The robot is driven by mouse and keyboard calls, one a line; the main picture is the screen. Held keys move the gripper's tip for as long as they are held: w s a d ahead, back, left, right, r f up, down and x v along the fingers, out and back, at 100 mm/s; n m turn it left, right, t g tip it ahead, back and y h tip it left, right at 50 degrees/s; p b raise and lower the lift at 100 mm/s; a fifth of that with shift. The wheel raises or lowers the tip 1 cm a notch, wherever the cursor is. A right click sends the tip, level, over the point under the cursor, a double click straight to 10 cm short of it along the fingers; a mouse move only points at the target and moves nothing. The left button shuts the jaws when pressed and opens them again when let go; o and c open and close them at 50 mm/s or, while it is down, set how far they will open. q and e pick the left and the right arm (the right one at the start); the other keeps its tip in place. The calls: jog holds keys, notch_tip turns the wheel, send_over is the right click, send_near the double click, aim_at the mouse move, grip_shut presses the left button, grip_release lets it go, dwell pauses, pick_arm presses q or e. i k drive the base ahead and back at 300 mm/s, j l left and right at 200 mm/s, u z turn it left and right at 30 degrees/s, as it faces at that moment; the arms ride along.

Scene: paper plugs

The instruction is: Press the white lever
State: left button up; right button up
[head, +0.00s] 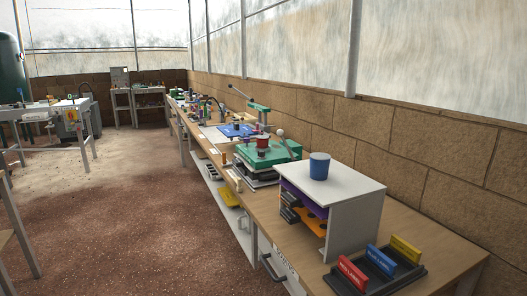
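A lever with a pale round knob (281,133) stands at the right side of a green-topped machine (266,153) on the long workbench; its arm slants down to the right. A second lever, a thin grey arm (238,91), rises up and to the left from a green press head (259,107) farther back. Both are small in the view, and I cannot tell for sure which one is the white lever. Neither of my grippers shows in the head view.
A white stand (349,210) with a blue cup (319,166) on top is nearer on the bench. A black tray (374,273) of labelled blocks sits at the near end. A brick wall (420,146) runs behind; brown floor (130,215) lies open at left.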

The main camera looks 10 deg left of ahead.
aim_at(280, 133)
jog(key=u, duration=1.1)
jog(key=i, duration=5.1)
jog(key=j, duration=0.1)
